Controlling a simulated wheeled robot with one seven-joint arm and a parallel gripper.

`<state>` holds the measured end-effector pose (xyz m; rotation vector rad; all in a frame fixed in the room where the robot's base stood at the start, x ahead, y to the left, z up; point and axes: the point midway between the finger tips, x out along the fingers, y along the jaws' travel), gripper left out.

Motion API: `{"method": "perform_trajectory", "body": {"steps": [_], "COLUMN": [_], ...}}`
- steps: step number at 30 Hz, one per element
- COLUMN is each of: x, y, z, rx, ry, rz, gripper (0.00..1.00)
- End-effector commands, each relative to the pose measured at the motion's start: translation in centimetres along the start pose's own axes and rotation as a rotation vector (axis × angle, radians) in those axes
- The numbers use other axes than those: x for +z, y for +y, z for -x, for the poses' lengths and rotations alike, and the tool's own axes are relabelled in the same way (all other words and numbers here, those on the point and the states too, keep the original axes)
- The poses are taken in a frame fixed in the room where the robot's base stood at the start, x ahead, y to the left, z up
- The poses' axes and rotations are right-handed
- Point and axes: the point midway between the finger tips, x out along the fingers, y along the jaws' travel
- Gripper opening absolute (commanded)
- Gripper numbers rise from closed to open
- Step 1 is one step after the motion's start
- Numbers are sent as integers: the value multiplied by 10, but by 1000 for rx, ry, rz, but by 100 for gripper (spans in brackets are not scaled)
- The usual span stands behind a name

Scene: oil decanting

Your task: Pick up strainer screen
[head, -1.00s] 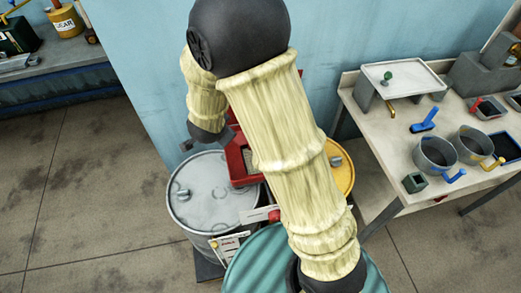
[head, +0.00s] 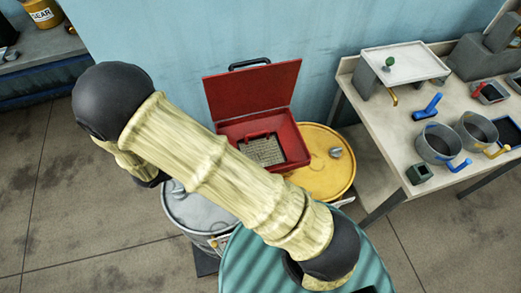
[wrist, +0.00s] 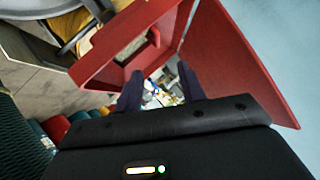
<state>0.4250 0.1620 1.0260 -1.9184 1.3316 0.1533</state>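The strainer screen (head: 263,150) looks like a grey mesh panel with a red handle. It lies inside an open red case (head: 305,158), whose lid stands up at the back. In the wrist view the mesh (wrist: 128,46) and its red handle show partly inside the red case (wrist: 92,72), near the top. My gripper (wrist: 160,88) is open, its two dark fingers apart with nothing between them. The fingers overlap the near edge of the case in that view; I cannot tell the exact gap. In the head view my arm hides the gripper.
The case sits by a yellow drum (head: 330,180) and a grey drum (head: 190,212). A teal ribbed drum (head: 255,265) stands in front. A workbench (head: 400,155) at right carries pots, a blue-handled tool (head: 428,107) and a raised tray (head: 405,62). A blue wall is behind.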

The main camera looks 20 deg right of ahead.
Motion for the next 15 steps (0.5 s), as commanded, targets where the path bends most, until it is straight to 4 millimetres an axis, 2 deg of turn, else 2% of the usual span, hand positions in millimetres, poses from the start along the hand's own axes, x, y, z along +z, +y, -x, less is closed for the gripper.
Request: {"method": "perform_trajectory", "body": {"steps": [5,15], "x": [-2,-3], "y": [0,0], "z": [-20,-80], "rx": [1,2], "ry": [5,4], "rz": [3,3], "gripper": [40,40]}}
